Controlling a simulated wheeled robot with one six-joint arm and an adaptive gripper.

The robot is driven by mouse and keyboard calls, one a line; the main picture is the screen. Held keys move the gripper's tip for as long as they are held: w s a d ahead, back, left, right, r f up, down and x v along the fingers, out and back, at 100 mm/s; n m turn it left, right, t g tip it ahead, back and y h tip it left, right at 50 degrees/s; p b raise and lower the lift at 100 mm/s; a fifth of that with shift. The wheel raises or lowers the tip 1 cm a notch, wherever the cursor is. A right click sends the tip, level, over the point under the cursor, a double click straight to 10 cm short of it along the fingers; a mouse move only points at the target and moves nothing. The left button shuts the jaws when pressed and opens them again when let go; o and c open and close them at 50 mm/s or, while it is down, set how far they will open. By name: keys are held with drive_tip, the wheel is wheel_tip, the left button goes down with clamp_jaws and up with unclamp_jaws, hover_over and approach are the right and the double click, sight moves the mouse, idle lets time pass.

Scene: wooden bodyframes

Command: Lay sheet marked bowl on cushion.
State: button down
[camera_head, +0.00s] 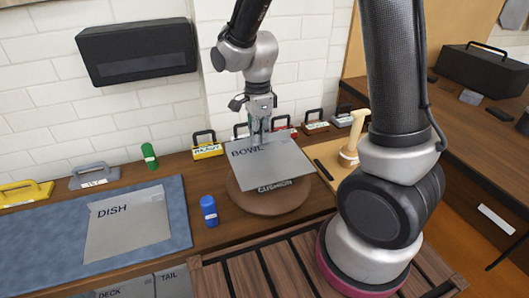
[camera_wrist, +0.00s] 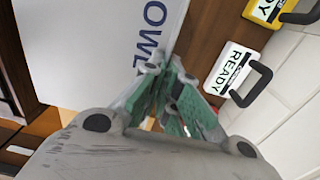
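The grey sheet marked BOWL (camera_head: 266,164) is over the round brown cushion (camera_head: 270,204), covering much of its top. It reaches beyond the cushion at the back; the cushion's front and its CUSHION label show. I cannot tell whether the sheet touches the cushion. My gripper (camera_head: 262,140) is at the sheet's back edge, near the lettering. In the wrist view, the green-padded fingers of my gripper (camera_wrist: 168,85) come together at the edge of the sheet (camera_wrist: 95,45), shut on it. The exact pinch is partly hidden.
A sheet marked DISH (camera_head: 128,224) lies on a blue mat (camera_head: 45,246) at left. A blue cylinder (camera_head: 209,211) stands left of the cushion, a green one (camera_head: 149,156) farther back. Several handled tags, one yellow (camera_head: 207,151), line the wall. A beige stamp-like object (camera_head: 352,138) stands right.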

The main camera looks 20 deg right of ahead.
sight(259, 148)
drive_tip(key=shift+f, duration=2.25)
drive_tip(key=c, duration=1.6)
unclamp_jaws()
drive_tip(key=shift+f, duration=0.15)
drive_tip(key=shift+c, duration=0.2)
wheel_tip(259, 148, up, 11)
drive_tip(key=s+d+r+n+t, duration=0.2)
drive_tip(key=s+d+r+n, duration=0.4)
drive_tip(key=s+n, duration=0.3)
drive_tip(key=s+d+r+n+t, duration=0.2)
drive_tip(key=s+d+r+n, duration=0.5)
drive_tip(key=s+d+n, duration=0.1)
drive_tip(key=shift+s+d+n, duration=0.4)
drive_tip(key=shift+s+n, duration=0.1)
